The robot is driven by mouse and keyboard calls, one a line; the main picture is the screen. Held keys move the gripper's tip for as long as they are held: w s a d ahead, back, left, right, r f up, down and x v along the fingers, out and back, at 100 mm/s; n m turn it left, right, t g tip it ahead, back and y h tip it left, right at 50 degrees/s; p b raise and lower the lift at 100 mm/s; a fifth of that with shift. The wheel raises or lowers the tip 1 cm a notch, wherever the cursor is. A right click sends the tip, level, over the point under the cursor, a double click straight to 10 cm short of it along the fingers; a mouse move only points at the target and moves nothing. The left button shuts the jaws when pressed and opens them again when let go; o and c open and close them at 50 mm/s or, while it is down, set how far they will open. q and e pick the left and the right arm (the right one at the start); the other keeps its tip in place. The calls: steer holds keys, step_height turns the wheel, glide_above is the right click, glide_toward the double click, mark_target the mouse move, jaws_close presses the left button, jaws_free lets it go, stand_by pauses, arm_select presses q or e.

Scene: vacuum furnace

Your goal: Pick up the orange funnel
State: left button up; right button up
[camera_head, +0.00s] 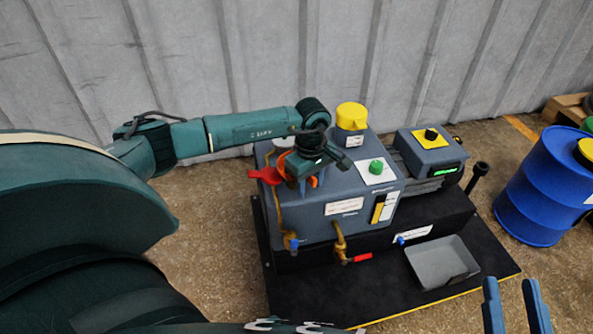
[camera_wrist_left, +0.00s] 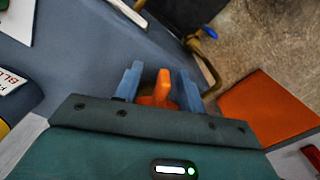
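The orange funnel is mostly hidden by my left gripper; orange parts of it (camera_head: 283,160) show beside the gripper on top of the grey machine (camera_head: 345,205). My left gripper (camera_head: 309,182) points down there. In the left wrist view, an upright orange piece (camera_wrist_left: 163,90) stands between the two blue fingers of my left gripper (camera_wrist_left: 157,80). The fingers look spread around it, with a gap at least on the left side. A flat orange surface (camera_wrist_left: 270,108) also shows at the right. My right gripper (camera_head: 515,295) is open and empty at the lower right.
A red handle (camera_head: 265,175) is close to the left gripper. A yellow cap (camera_head: 351,116) and green button (camera_head: 376,166) are on the machine. A grey tray (camera_head: 442,262) lies in front, and a blue barrel (camera_head: 540,190) stands at the right.

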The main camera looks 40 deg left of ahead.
arm_select(q)
jaws_close()
steer(key=shift+r, duration=0.1)
stand_by(0.4)
